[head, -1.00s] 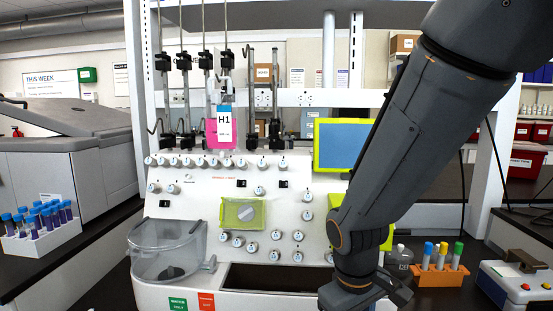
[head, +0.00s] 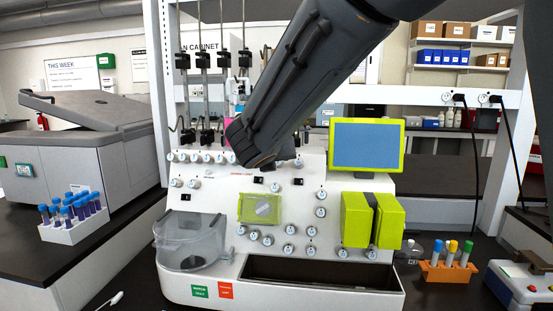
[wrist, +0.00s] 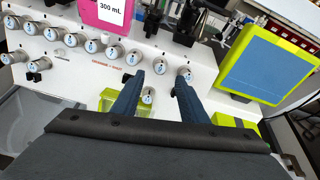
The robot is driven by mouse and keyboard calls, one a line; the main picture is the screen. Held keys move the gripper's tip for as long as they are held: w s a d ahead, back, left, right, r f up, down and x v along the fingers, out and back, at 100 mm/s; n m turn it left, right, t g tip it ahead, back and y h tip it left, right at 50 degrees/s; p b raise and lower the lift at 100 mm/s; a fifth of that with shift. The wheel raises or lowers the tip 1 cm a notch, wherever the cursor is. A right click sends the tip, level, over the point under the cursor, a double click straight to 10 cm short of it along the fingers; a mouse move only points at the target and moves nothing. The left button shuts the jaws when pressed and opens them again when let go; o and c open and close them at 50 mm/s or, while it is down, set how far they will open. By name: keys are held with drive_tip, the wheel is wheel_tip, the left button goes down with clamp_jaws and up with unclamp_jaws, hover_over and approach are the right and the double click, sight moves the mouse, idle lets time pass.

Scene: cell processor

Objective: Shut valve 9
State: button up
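The white cell processor (head: 290,225) carries several round grey-white valve knobs with small labels. A top-row knob (wrist: 158,67) shows between and just beyond the fingertips. A lower knob (wrist: 148,96) also shows between the fingers. I cannot tell whether either finger touches a knob. In the head view my arm hides the gripper and part of the top row.
A pink bag (wrist: 104,14) marked 300 mL hangs above the top row. A green-framed screen (head: 366,146) stands to the right. A clear container (head: 190,240) sits at front left. An orange tube rack (head: 446,273) stands on the right counter.

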drive_tip(key=shift+p+x, duration=0.6)
drive_tip(key=shift+x, duration=3.15)
clamp_jaws()
